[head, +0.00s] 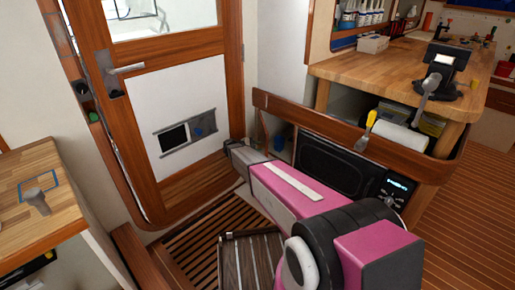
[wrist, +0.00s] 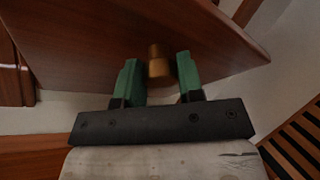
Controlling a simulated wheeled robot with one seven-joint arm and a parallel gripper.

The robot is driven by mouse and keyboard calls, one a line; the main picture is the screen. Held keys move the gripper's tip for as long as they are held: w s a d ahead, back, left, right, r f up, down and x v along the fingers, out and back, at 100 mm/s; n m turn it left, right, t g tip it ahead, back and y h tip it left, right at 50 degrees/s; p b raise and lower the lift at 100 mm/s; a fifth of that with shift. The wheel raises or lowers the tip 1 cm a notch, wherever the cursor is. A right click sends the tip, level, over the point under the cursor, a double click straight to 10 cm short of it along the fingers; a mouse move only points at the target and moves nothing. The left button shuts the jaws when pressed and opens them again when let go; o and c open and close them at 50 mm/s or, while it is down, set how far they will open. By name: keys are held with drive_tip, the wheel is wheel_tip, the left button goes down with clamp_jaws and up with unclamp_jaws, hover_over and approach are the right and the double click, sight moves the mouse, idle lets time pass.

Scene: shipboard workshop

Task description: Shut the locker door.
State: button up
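A reddish-brown wooden panel with a brass knob (wrist: 158,66) fills the upper part of the wrist view; it looks like the locker door (wrist: 85,55). My gripper (wrist: 158,58) has its two green fingers apart, one on each side of the knob in the picture. Narrow gaps show between the knob and the fingers, so I see no grip on it. I cannot tell how deep the knob sits between them. In the head view my arm reaches down to the cabinet corner, and it hides the fingers and the knob. How far the door stands open cannot be told.
A tall wooden door (head: 140,110) with a lever handle stands at left. A black microwave (head: 335,166) sits under the wooden counter (head: 390,67) on the right. A wooden worktop (head: 40,205) is at the left edge. Slatted floor (head: 195,240) lies below my arm.

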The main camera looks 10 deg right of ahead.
drive_tip(key=shift+s+d+n+t, duration=0.25)
drive_tip(key=shift+d+n+t, duration=0.2)
drive_tip(key=shift+d, duration=0.3)
drive_tip(key=w+d+n+t+y, duration=0.2)
drive_tip(key=d+n+t+y, duration=0.3)
drive_tip(key=d, duration=0.7)
drive_tip(key=shift+w+n+t, duration=0.25)
drive_tip(key=shift+n+t, duration=0.4)
drive_tip(key=shift+t, duration=0.2)
drive_tip(key=shift+d, duration=0.1)
drive_tip(key=o, duration=0.9)
drive_tip(key=shift+o, duration=0.2)
drive_tip(key=v, duration=1)
drive_tip(key=shift+s+a, duration=0.2)
drive_tip(key=shift+s, duration=0.15)
